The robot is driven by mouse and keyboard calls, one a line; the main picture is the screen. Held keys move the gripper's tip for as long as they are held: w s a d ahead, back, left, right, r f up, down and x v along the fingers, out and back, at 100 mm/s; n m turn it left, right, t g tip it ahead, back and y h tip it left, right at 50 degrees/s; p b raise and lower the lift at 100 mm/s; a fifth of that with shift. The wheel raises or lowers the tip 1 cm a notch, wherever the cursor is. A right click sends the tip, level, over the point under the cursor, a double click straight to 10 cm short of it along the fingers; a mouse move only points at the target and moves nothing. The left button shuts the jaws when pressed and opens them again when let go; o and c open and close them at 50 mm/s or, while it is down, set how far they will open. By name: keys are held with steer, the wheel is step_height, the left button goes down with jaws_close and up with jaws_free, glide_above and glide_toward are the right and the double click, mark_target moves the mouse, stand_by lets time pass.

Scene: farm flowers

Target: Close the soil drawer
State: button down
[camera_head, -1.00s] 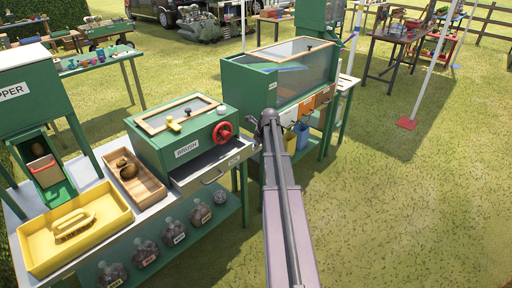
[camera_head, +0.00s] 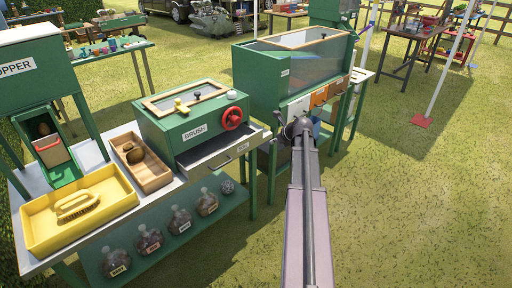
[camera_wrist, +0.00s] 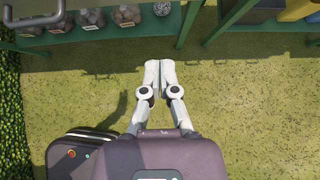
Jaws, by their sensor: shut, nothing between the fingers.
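A metal handle also shows at the top left of the wrist view (camera_wrist: 32,22). My gripper (camera_wrist: 160,66) is shut and empty, pointing at the shelving over open grass. In the head view, my arm's end is right of the pulled-out drawer, in front of the second green cabinet, and the fingertips are hidden.
The second green cabinet (camera_head: 262,80) has white and orange fronts (camera_head: 320,97). A yellow tray (camera_head: 40,232) with a brush and a wooden tray (camera_head: 155,178) lie on the left bench. Labelled jars (camera_head: 150,240) stand on the shelf below. Open grass lies to the right.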

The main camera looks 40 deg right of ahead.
steer(key=shift+w, duration=0.1)
stand_by(0.3)
steer(key=b, duration=0.7)
glide_toward(252, 145)
steer(key=x, duration=0.5)
steer(key=shift+d+f, duration=0.25)
steer(key=shift+f, duration=0.35)
steer(key=shift+w+a, duration=0.15)
steer(key=shift+w, duration=0.5)
steer(key=w, duration=0.6)
steer(key=shift+w+a, duration=0.3)
steer(key=shift+w, duration=0.05)
steer(key=shift+s, duration=0.2)
